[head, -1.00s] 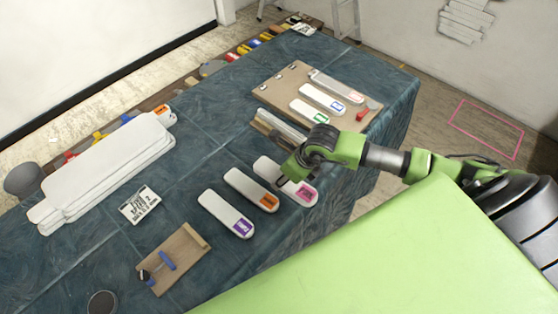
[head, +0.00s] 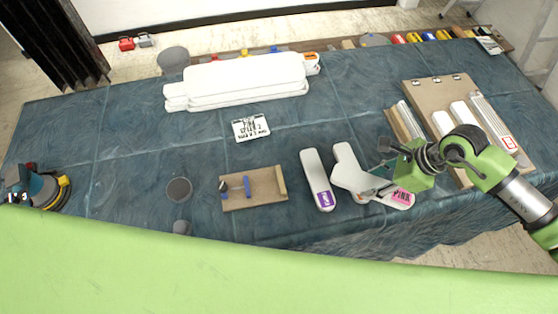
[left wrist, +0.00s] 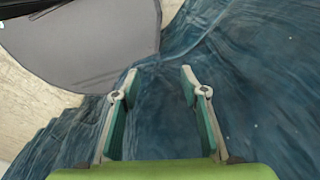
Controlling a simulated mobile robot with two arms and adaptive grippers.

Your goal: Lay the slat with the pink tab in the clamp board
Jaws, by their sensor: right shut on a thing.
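The slat with the pink tab (head: 346,178) is white with rounded ends, its pink label towards the right. My right gripper (head: 378,190) is shut on it near the labelled end. The slat overlaps another white slat (head: 345,154), whose label is hidden; I cannot tell whether they touch. My left gripper (left wrist: 160,74) is open and empty over blue cloth in the left wrist view.
A slat with a purple tab (head: 314,172) lies between the clamp board and the held slat. A printed card (head: 250,127) and stacked white boards (head: 245,82) lie behind. A larger board (head: 425,92) with slats is at right. Grey discs (head: 179,189) stand left.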

